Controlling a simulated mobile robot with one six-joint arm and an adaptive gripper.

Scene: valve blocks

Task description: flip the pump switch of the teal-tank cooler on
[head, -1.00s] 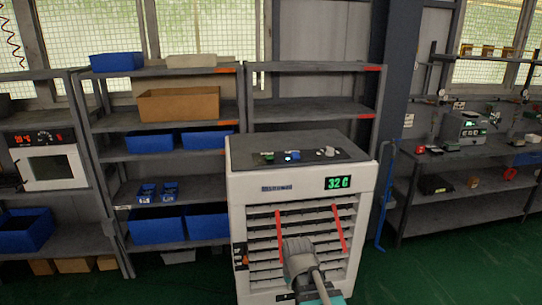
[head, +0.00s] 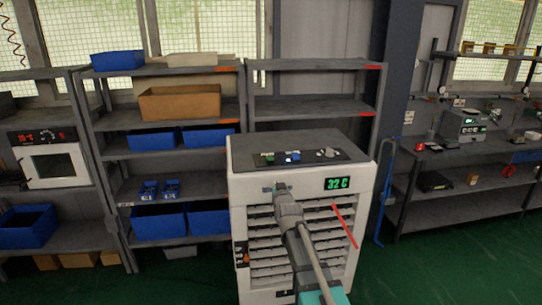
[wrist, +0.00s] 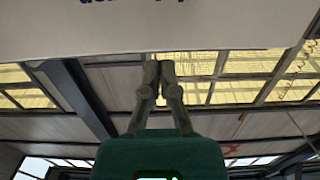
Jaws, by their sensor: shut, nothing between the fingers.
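The cooler (head: 355,200) is a pale cabinet with a slatted front and a green 32 C display (head: 339,184). Its grey top carries a dark panel (head: 345,154) with a green control (head: 268,157), a blue control (head: 292,156) and a pale knob (head: 328,153). Small black and orange parts (head: 241,256) sit low on its left front. No teal tank can be made out. My gripper (head: 279,187) is in front of the upper front face, over its blue label, below the top edge. In the wrist view my gripper (wrist: 160,60) is shut and empty, its tips by a pale panel (wrist: 160,28).
Shelves with blue bins (head: 158,222) and a brown box (head: 180,102) stand behind and left. A small oven (head: 52,162) is far left. A workbench (head: 480,150) stands right. A red strip (head: 344,226) crosses the slats. The green floor (head: 430,270) at right is clear.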

